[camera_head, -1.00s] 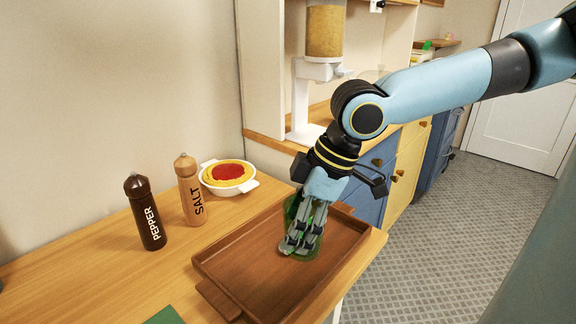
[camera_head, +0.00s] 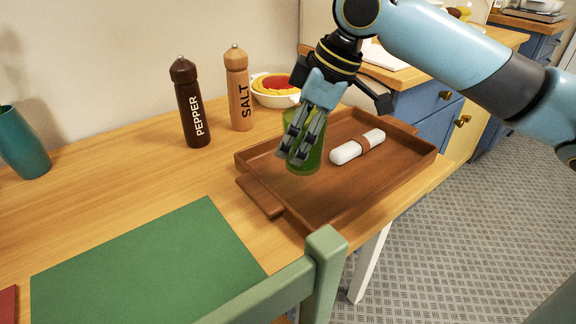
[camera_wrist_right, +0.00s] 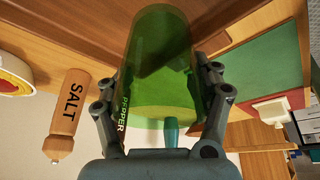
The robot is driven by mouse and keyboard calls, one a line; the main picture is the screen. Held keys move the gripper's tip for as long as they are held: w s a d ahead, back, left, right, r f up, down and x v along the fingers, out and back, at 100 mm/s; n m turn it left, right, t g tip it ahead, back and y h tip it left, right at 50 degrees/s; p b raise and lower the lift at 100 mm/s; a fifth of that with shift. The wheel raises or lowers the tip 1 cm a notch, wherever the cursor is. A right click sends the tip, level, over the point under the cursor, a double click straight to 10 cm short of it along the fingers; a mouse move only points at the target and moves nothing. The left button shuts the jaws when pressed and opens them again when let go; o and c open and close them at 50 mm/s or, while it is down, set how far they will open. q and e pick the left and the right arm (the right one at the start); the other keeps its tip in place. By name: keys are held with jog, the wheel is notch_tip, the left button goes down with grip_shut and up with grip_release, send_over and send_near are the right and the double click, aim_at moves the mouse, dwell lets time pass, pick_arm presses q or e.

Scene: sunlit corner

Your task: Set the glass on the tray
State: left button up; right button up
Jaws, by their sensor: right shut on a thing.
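The green see-through glass (camera_head: 313,158) is held in my right gripper (camera_head: 297,152), whose fingers are shut around its sides. In the right wrist view the glass (camera_wrist_right: 160,60) fills the middle between the two fingers (camera_wrist_right: 165,103). In the head view the glass appears over the left part of the brown wooden tray (camera_head: 330,190). I cannot tell whether its base touches the tray. My left gripper is not in view.
Pepper mill (camera_head: 192,105), salt mill (camera_head: 238,90) and a white dish of food (camera_head: 276,87) stand behind the tray. A green mat (camera_head: 150,265) lies at front left, a teal vase (camera_head: 22,142) at far left. A green chair back (camera_head: 322,275) rises in front.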

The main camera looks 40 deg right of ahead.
aim_at(288, 158)
jog(key=shift+w+a+f, duration=0.25)
jog(key=shift+w+f, duration=0.15)
jog(key=shift+w, duration=0.25)
jog(key=shift+f+b, duration=0.7)
jog(key=shift+f, duration=1.3)
jog(key=shift+f, duration=0.1)
jog(key=o, duration=1.4)
jog(key=shift+o, duration=0.2)
jog(key=p+v, duration=0.5)
jog(key=v, duration=0.7)
